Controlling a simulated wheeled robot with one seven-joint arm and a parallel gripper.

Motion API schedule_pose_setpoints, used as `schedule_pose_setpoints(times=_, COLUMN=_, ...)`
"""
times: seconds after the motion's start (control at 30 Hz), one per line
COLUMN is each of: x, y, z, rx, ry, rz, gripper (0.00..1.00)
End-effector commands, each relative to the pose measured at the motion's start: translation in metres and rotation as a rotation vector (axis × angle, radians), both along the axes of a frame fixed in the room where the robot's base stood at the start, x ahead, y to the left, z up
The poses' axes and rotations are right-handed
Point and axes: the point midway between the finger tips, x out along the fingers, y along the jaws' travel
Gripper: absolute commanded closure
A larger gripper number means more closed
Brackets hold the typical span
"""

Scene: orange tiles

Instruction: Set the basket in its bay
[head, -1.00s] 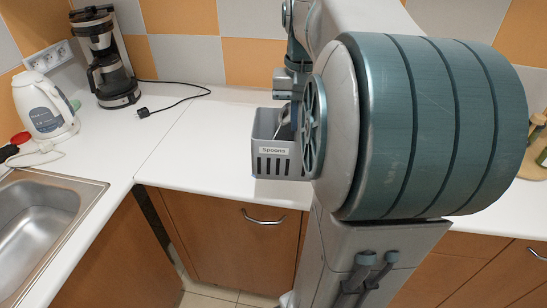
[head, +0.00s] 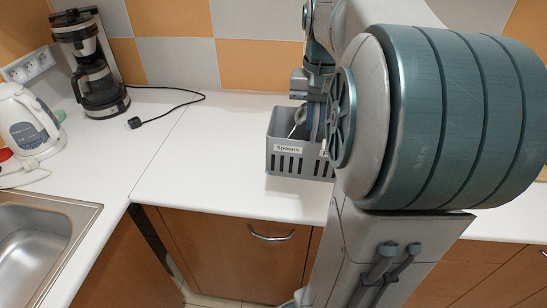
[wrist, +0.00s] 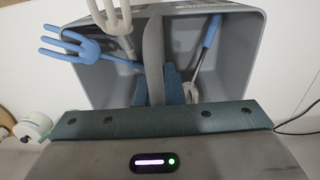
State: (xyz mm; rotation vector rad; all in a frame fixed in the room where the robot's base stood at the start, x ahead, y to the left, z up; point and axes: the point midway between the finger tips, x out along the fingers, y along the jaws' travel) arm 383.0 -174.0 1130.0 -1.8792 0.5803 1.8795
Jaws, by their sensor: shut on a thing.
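The grey slotted basket (head: 287,160) with a "Spoons" label is in the head view, over the white counter right of centre. My arm covers its right side. My gripper (wrist: 172,88) reaches into the basket in the wrist view, its blue fingers shut on the upright grey middle piece of the basket (wrist: 255,40). A blue fork (wrist: 75,42), a pale fork (wrist: 118,20) and a blue-handled utensil (wrist: 208,45) stand in it. I cannot tell whether the basket touches the counter. No bay can be made out; my arm hides much of the right.
A coffee maker (head: 92,70) and its black cable (head: 165,112) are at the back left. A white kettle (head: 27,125) and a sink (head: 40,245) are at the left. The counter (head: 195,170) left of the basket is clear.

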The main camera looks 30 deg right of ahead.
Motion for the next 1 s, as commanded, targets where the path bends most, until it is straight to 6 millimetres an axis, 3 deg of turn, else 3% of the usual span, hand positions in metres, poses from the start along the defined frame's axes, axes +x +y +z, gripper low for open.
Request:
schedule_pose_setpoints(times=0.3, x=0.053, y=0.046, z=-0.041, rx=0.001, ry=0.003, rz=0.003, gripper=1.00)
schedule_pose_setpoints(times=0.43, x=0.067, y=0.058, z=-0.052, rx=-0.001, ry=0.001, rz=0.002, gripper=1.00)
schedule_pose_setpoints(times=0.6, x=0.073, y=0.064, z=-0.061, rx=0.000, ry=0.000, rz=-0.001, gripper=1.00)
schedule_pose_setpoints(times=0.83, x=0.073, y=0.064, z=-0.088, rx=0.000, ry=0.002, rz=-0.001, gripper=1.00)
schedule_pose_setpoints(times=1.0, x=0.073, y=0.063, z=-0.094, rx=0.000, ry=-0.002, rz=0.000, gripper=1.00)
